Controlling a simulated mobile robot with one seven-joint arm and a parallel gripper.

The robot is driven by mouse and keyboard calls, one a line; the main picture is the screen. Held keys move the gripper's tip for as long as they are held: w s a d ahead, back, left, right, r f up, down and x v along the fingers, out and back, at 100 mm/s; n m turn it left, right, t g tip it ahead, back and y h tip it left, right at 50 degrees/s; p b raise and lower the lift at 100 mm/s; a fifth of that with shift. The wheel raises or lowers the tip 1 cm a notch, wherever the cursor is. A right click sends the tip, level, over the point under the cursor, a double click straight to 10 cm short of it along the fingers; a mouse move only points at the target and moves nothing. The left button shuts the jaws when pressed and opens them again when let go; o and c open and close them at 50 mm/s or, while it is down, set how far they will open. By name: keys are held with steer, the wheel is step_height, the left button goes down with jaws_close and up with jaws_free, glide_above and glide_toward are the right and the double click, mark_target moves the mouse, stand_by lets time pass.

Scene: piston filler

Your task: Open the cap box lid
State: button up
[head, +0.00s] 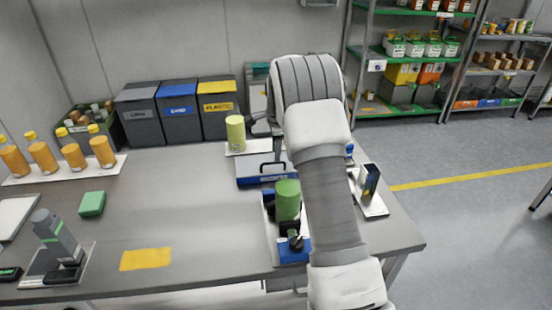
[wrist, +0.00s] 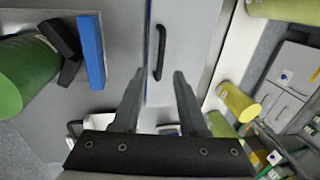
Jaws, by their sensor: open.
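The cap box (head: 265,180) is a low blue-and-grey box in the middle of the bench in the head view, partly covered by my arm. Its grey lid (wrist: 187,38) appears flat and shut, with a black bar handle (wrist: 161,52) that also shows in the head view (head: 277,166). My gripper (wrist: 157,74) is open and empty in the wrist view. Its two fingers point toward the lid, with the handle just beyond the fingertips and apparently not touched. In the head view the fingers are hard to make out beside my arm.
A green cylinder (head: 288,199) in a blue-based fixture stands in front of the box. A yellow-green cylinder (head: 235,133) stands behind it on a white plate. Sorting bins (head: 178,110) line the back. The bench middle (head: 185,195) is clear.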

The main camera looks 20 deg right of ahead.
mark_target(276, 172)
steer(key=shift+w+d+f, duration=0.1)
steer(key=shift+w+f, duration=0.1)
steer(key=shift+f, duration=0.7)
steer(key=shift+w+f, duration=0.15)
steer(key=shift+f, duration=0.7)
jaws_close()
steer(key=shift+r, duration=0.1)
